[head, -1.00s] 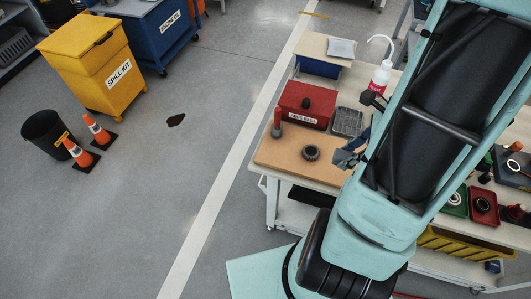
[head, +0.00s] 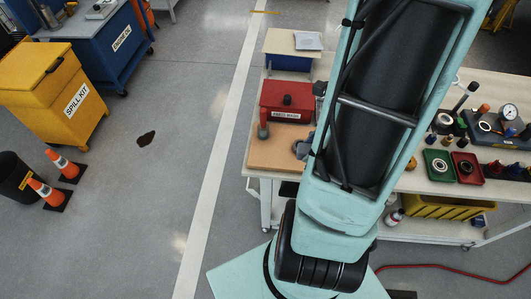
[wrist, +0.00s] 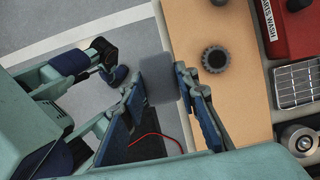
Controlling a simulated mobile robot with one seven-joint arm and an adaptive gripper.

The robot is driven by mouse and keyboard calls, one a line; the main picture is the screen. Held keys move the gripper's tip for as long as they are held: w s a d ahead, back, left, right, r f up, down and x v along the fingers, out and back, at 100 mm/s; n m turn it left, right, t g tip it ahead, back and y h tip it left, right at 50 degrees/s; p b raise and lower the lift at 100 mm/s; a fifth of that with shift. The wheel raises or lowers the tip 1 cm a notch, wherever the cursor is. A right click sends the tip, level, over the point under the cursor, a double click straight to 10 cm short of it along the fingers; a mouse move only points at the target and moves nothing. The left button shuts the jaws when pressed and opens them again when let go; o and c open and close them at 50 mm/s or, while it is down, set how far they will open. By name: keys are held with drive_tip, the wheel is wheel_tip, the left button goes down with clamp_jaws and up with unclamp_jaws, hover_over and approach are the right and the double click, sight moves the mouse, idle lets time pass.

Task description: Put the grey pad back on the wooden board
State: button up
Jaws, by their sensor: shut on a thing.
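In the wrist view, my gripper (wrist: 162,90) is shut on a flat grey pad (wrist: 158,80), held between its two blue fingers. The pad overlaps the left edge of the tan wooden board (wrist: 228,105) in this view; I cannot tell its height above it. A dark toothed ring (wrist: 215,58) lies on the board, right of the pad. In the head view, the wooden board (head: 272,157) lies at the left end of the workbench.
A red parts wash box (head: 287,103) stands behind the board. A metal mesh tray (wrist: 297,84) lies right of the board. Green (head: 438,163) and red trays (head: 467,167) sit farther right on the bench.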

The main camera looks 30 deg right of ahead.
drive_tip(key=w+a+f, duration=0.4)
drive_tip(key=w, duration=0.4)
drive_tip(key=b, duration=0.1)
hover_over(266, 156)
drive_tip(key=s+d, duration=0.1)
drive_tip(key=d, duration=0.1)
drive_tip(key=f, duration=0.4)
drive_tip(key=shift+s+a+f, duration=0.2)
drive_tip(key=shift+a+f, duration=0.05)
drive_tip(key=shift+f, duration=0.1)
drive_tip(key=shift+w+a+f, duration=0.1)
drive_tip(key=shift+w+f, duration=0.05)
drive_tip(key=shift+f, duration=0.1)
drive_tip(key=shift+w+f+b, duration=0.15)
drive_tip(key=shift+f+b, duration=0.3)
drive_tip(key=shift+f, duration=1.2)
drive_tip(key=shift+f, duration=0.15)
drive_tip(key=o, duration=1)
